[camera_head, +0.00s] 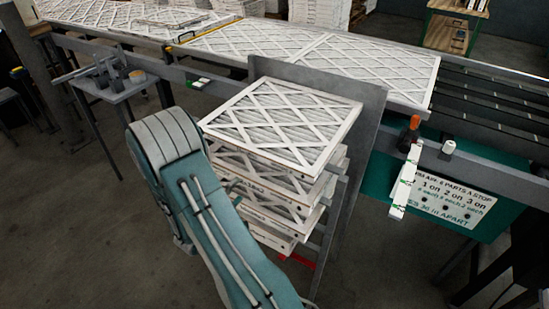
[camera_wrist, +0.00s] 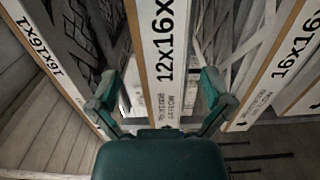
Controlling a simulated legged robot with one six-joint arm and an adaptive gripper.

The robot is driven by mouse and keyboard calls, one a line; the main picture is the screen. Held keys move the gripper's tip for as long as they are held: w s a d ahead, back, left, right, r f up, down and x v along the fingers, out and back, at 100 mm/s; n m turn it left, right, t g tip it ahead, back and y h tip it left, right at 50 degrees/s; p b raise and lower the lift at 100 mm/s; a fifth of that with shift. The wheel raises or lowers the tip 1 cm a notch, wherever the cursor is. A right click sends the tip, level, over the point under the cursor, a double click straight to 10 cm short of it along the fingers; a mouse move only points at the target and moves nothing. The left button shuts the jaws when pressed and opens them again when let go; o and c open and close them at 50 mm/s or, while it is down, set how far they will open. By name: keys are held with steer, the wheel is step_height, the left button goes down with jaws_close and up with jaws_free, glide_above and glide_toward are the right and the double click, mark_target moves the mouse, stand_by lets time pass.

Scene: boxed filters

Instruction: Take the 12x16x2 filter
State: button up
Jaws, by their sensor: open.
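In the wrist view the filter marked "12x16x" (camera_wrist: 164,35) shows its white edge end-on in the middle; the last part of its label is cut off or hidden. My gripper (camera_wrist: 160,78) is open, with one finger on each side of this edge. I cannot tell whether the fingers touch it. In the head view a stack of white-framed filters (camera_head: 285,120) with criss-cross faces sits on a rack, and my arm reaches to its left side. My gripper is mostly hidden there behind my arm.
In the head view, a grey upright panel (camera_head: 366,120) stands behind the stack, and a conveyor (camera_head: 425,105) carries more filters.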

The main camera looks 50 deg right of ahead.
mark_target(246, 184)
steer(key=d, duration=0.5)
steer(key=shift+w+d+f, duration=0.1)
steer(key=shift+d+f, duration=0.1)
steer(key=shift+f, duration=0.2)
steer(key=shift+a, duration=0.15)
steer(key=c, duration=1.3)
